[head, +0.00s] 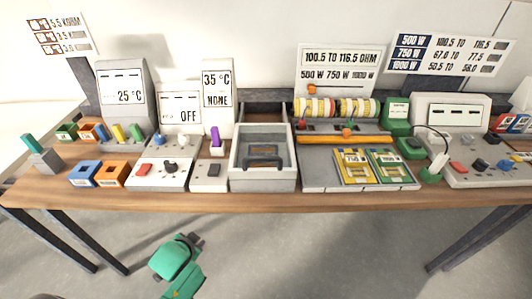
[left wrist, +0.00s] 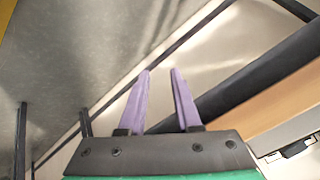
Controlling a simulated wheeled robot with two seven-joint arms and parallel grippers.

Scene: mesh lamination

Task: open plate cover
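A grey box (head: 234,178) with a sunken dark bay and a small framed piece in it stands mid-bench in the head view. To its right is a flat grey panel (head: 318,172) with an orange bar (head: 344,139) along its back edge. I cannot tell for sure which part is the plate cover. My left gripper (head: 198,240), on a green arm, is in front of and below the bench edge, apart from everything. In the left wrist view its two purple fingers (left wrist: 160,72) stand apart with nothing between them. My right gripper is not in view.
The wooden bench (head: 210,199) has dark legs. Left of the box are control units with a purple lever (head: 216,140) and orange blocks (head: 112,173). Yellow and green cards (head: 354,168) lie on the panel. Rolls (head: 315,107) stand behind it. The floor in front is clear.

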